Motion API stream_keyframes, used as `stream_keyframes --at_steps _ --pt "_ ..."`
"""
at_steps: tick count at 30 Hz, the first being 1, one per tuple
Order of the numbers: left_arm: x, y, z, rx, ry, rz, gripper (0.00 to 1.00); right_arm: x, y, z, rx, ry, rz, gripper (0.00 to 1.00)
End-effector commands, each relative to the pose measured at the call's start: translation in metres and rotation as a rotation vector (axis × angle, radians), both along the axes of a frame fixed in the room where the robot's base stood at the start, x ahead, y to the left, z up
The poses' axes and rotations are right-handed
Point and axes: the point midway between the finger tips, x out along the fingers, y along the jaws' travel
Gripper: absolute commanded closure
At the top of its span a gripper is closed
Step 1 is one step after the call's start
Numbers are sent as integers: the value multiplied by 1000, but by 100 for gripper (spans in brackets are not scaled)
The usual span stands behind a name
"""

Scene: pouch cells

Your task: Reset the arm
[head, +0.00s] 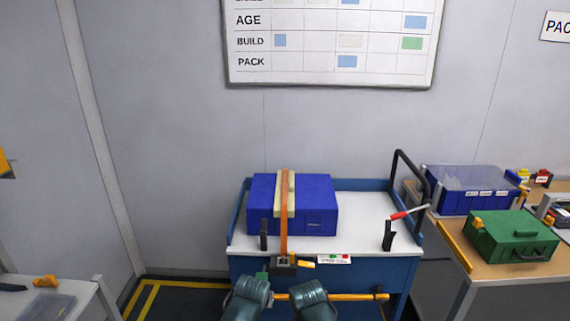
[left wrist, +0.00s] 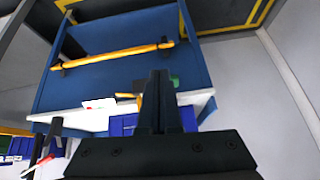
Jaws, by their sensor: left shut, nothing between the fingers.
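My left gripper (left wrist: 161,76) shows in the left wrist view as two black fingers closed together with nothing between them. In that upside-down view its fingers cover part of the cart's white top edge and of the orange strap. In the head view two teal links of my arms come up from the bottom edge, in front of the cart (head: 340,277). Neither gripper can be made out there. The left wrist view also shows the blue cart (left wrist: 110,82) and its yellow handle bar (left wrist: 118,55).
A blue case (head: 318,208) sits on the cart's top, with pale wooden strips (head: 291,183) and an orange strap (head: 284,225) over it. A black buckle (head: 284,268) hangs at the front edge. A bench at right holds a green case (head: 510,235) and a blue bin (head: 465,190).

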Motion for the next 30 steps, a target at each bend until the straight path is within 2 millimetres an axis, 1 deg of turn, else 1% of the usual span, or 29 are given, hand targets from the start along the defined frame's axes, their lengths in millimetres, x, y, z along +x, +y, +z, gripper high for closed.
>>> stream_keyframes --at_steps 1,6,9,12,16,30 --pt "-19 -7 8 26 89 -31 100 0 0 18 0 0 0 100" --pt "-83 -18 10 104 376 -129 100 0 0 40 0 0 0 100" --pt "-112 -21 14 134 500 -174 100 0 0 48 0 0 0 100" --pt "-129 -23 17 152 576 -203 100 0 0 51 0 0 0 100" --pt "-138 -23 18 161 611 -216 100 0 0 52 0 0 0 100" --pt "-137 -22 17 161 610 -215 100 0 0 51 0 0 0 100"
